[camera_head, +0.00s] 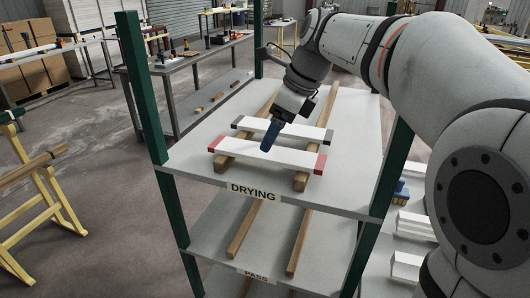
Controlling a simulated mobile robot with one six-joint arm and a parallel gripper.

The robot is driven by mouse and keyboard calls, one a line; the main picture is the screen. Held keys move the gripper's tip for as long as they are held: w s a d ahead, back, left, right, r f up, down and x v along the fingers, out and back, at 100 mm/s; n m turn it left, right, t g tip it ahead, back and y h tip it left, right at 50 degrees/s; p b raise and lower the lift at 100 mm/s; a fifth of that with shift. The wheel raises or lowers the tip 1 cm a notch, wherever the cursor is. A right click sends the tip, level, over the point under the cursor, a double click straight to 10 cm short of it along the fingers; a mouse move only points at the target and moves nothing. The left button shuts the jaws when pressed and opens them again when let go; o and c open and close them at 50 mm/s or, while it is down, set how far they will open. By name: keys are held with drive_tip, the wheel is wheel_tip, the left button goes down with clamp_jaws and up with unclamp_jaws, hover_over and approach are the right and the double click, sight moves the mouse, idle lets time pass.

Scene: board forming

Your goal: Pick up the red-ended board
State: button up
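A white board with red ends (285,158) lies across two wooden rails on the top shelf (345,190), near its front edge. A second white board with dark ends (253,125) lies behind it, also across the rails. My gripper (266,151) points down at the red-ended board, left of its middle. Its blue tip hides part of the board and overlaps its back edge in the picture. I cannot tell whether it touches the board. The fingers are seen from the side, so their opening does not show.
The shelf rack has green posts (145,90) at its corners and a "DRYING" label (253,192) on the front edge. Wooden rails (303,180) run front to back. A lower shelf (225,235) sits below. A table with tools (180,68) stands behind left, a yellow trestle (55,190) at left.

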sight(270, 152)
drive_tip(key=x, duration=0.4)
drive_tip(key=shift+s+d, duration=0.1)
drive_tip(key=shift+s, duration=0.1)
drive_tip(key=shift+c, duration=0.4)
drive_tip(key=c, duration=1.1)
